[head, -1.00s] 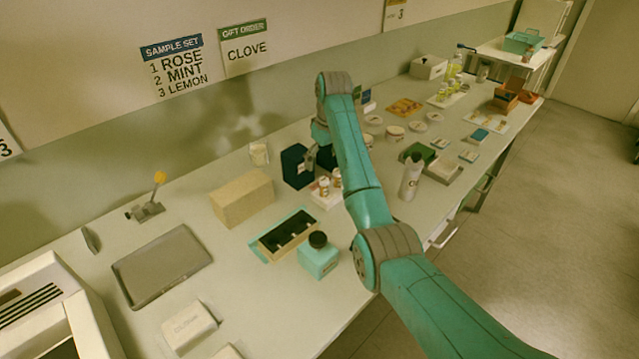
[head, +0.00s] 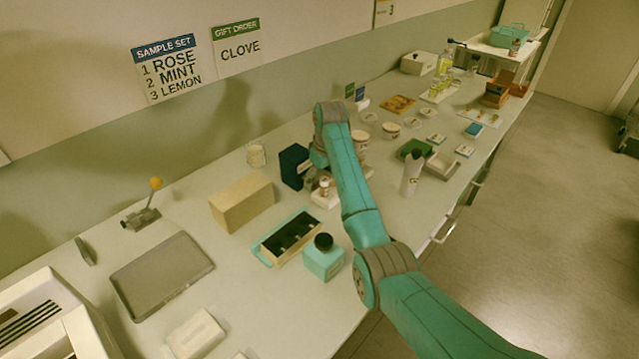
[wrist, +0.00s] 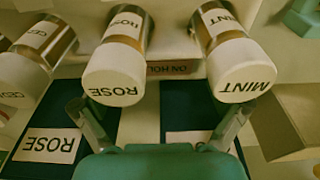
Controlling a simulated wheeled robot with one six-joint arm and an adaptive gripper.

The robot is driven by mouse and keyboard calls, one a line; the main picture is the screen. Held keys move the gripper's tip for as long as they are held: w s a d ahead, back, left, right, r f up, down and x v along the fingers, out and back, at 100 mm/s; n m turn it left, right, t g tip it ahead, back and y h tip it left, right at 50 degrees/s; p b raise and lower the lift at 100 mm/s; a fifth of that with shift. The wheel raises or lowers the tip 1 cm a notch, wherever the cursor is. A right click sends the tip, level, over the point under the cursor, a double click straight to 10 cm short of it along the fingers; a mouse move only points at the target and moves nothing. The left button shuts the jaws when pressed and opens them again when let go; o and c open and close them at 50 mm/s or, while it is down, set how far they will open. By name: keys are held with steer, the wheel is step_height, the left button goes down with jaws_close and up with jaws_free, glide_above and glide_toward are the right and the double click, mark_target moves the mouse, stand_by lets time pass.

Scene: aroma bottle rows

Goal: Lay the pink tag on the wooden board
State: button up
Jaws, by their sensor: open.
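I cannot make out a pink tag for sure. A reddish-brown strip marked "ON HOLD" (wrist: 173,68) shows in the wrist view between the rose bottle (wrist: 118,62) and the mint bottle (wrist: 232,58). A flat orange-brown board (head: 398,104), perhaps the wooden board, lies farther back on the bench in the head view. My gripper (wrist: 160,122) is open with its fingers apart, and I see nothing held between them. It is over a dark blue holder (wrist: 32,150) with a ROSE label, just in front of the bottles. In the head view my arm partly hides this spot.
A dark blue box (head: 293,166) stands beside my gripper, with a tan block (head: 242,202) to its left. A teal tray (head: 268,252) and a teal bottle (head: 323,258) are in front. A white bottle (head: 412,172) stands right of my arm.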

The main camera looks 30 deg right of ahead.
jaws_close()
stand_by(0.8)
